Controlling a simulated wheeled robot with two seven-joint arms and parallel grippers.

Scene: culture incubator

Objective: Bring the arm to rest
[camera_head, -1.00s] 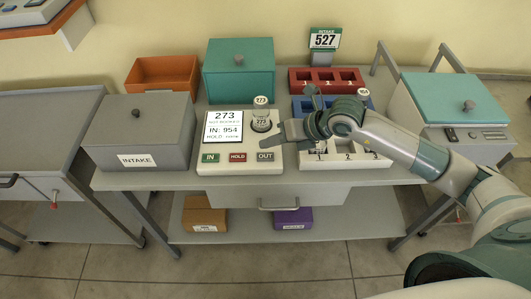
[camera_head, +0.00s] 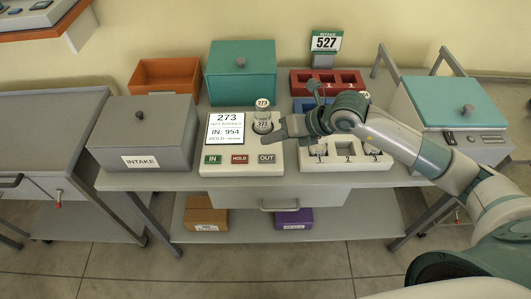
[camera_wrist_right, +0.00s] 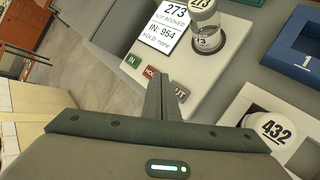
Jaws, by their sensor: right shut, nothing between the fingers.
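My right arm reaches in from the right in the head view. Its gripper (camera_head: 283,131) is shut and empty, above the table beside the white booking device (camera_head: 215,168). In the right wrist view the two fingers (camera_wrist_right: 160,96) are pressed together over the device's front buttons and partly hide the HOLD and OUT labels. A vial marked 273 (camera_head: 262,120) stands upright in the device, close behind the gripper; it also shows in the wrist view (camera_wrist_right: 207,24). The device's screen (camera_head: 229,132) reads 273 and IN: 954. My left gripper is out of view.
A grey INTAKE box (camera_head: 140,133), teal box (camera_head: 240,78), orange bin (camera_head: 166,75) and teal-lidded unit (camera_head: 446,98) surround the work area.

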